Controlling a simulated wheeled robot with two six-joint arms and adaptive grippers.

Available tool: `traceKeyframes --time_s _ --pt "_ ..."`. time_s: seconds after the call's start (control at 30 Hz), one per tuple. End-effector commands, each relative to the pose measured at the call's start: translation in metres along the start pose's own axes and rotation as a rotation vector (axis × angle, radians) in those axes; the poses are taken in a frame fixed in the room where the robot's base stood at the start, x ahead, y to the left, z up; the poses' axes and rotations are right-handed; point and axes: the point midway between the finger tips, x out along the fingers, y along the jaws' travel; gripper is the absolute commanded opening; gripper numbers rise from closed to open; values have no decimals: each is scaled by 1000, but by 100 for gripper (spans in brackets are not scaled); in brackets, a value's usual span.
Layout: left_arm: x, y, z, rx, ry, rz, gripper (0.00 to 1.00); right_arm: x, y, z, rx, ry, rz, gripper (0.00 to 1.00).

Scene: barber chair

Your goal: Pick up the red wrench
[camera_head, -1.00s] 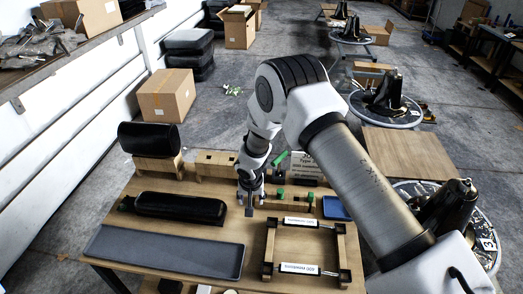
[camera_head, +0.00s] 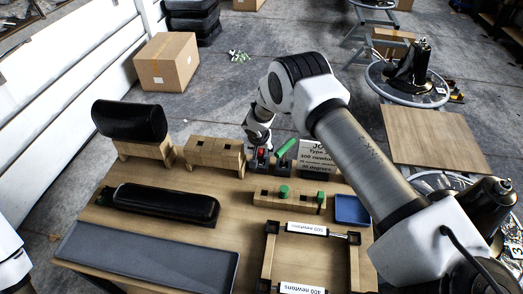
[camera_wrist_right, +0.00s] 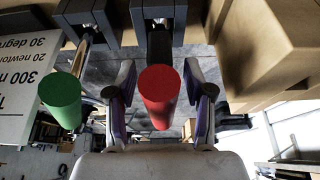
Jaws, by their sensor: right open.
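The red wrench (camera_wrist_right: 160,96) shows in the right wrist view as a red round handle on a dark shaft, which runs up to a grey holder. My right gripper (camera_wrist_right: 161,112) is open, with one finger on each side of the red handle. Gaps show between the handle and both fingers. In the head view my right gripper (camera_head: 259,158) is at the back of the table, where a small bit of red shows; the rest of the wrench is hidden. My left gripper is out of view.
A green-handled wrench (camera_wrist_right: 62,100) stands close beside the red one, also in the head view (camera_head: 286,149). A printed sign (camera_head: 317,156) is to its right. A wooden block (camera_head: 214,153) stands left of the gripper. A long grey tray (camera_head: 146,256) lies in front.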

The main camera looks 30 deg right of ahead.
Motion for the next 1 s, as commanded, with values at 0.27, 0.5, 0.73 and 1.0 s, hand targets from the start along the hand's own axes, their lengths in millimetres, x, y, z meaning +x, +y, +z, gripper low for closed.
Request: traceKeyframes --time_s 0.27,0.5,0.73,1.0 --pt "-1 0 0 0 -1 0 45 8 0 0 0 0 -1 52" --pt "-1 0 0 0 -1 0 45 8 0 1 0 0 -1 0" --pt "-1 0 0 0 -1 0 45 8 0 1 0 0 0 0" --pt "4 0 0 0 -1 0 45 -7 -1 -7 0 2 -2 0"
